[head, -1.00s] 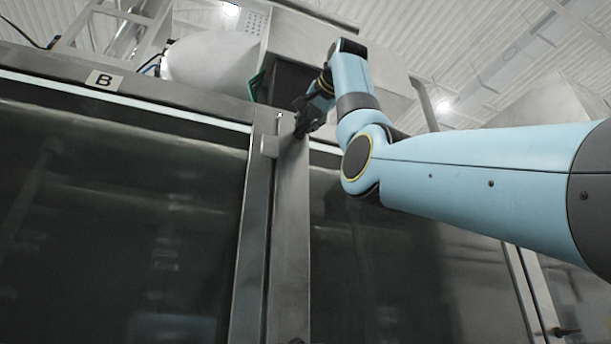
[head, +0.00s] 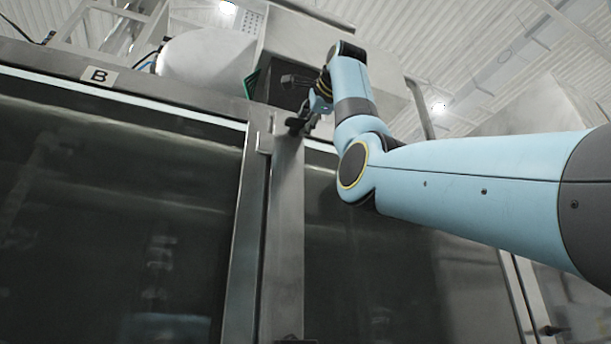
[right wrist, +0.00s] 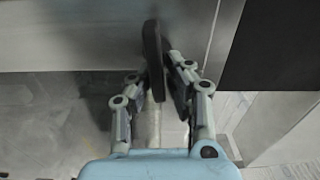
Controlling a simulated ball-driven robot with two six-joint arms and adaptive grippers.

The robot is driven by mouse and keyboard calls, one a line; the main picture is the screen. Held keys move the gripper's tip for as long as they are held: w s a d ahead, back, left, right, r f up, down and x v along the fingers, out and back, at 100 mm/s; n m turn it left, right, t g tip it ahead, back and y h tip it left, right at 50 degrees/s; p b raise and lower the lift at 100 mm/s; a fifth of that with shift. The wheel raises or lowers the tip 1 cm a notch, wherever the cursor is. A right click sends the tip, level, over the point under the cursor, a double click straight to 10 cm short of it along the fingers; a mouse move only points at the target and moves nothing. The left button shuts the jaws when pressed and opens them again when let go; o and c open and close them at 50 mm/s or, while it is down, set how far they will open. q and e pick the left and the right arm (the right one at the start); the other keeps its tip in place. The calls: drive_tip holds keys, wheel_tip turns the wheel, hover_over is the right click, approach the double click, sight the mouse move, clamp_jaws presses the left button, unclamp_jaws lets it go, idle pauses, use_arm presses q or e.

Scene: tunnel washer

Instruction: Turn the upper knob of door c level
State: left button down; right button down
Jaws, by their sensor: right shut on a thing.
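The upper knob is a dark oblong handle (right wrist: 152,55) in the right wrist view, standing lengthwise up the picture. My right gripper (right wrist: 158,85) is shut on it, with one finger on each side. In the head view the right gripper (head: 300,122) is at the top of the steel post, and the knob is hard to tell from the dark fingers there. Door c is the dark glass panel (head: 400,265) right of that post; its letter is not visible. My left gripper is out of view.
Door B's dark panel (head: 110,200) lies left of the post, under a label B (head: 99,76). A small steel block (head: 265,143) sits on the post beside the gripper. Another dark knob (head: 551,330) shows low on the right post. A dark box (head: 284,84) is above the gripper.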

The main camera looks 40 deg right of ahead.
drive_tip(key=shift+w+f+m, duration=0.25)
drive_tip(key=shift+f+m, duration=0.05)
drive_tip(key=shift+f, duration=0.15)
drive_tip(key=c, duration=1.4)
unclamp_jaws()
drive_tip(key=shift+s, duration=0.1)
drive_tip(key=shift+o, duration=0.2)
drive_tip(key=shift+w+r, duration=0.1)
drive_tip(key=shift+w, duration=0.1)
drive_tip(key=v, duration=1.2)
drive_tip(key=shift+d, duration=0.1)
